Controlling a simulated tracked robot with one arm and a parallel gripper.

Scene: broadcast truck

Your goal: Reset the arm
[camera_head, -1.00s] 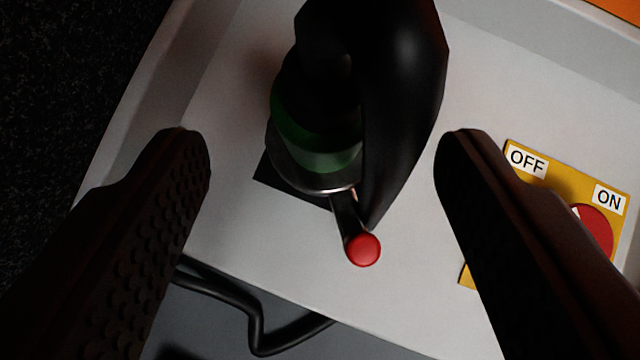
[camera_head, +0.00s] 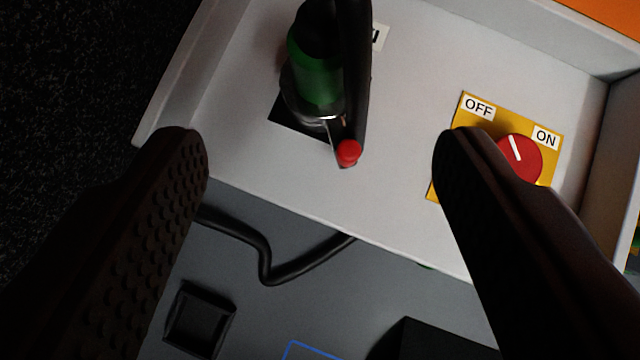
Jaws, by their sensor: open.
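My gripper (camera_head: 320,150) is open, with its two dark textured fingers wide apart and nothing between the tips. Beyond the fingers, on a light grey panel (camera_head: 235,95), stands a black and green connector (camera_head: 316,72) with a metal ring, on a black square base. A lever with a red tip (camera_head: 348,152) sticks out from it. A thick black part at its right side runs up out of view. The gripper appears apart from the connector.
A yellow plate marked OFF and ON carries a red rotary knob (camera_head: 521,160), partly behind the right finger. A black cable (camera_head: 267,265) hangs below the panel edge. A black square piece (camera_head: 200,318) sits lower left. Raised walls border the panel.

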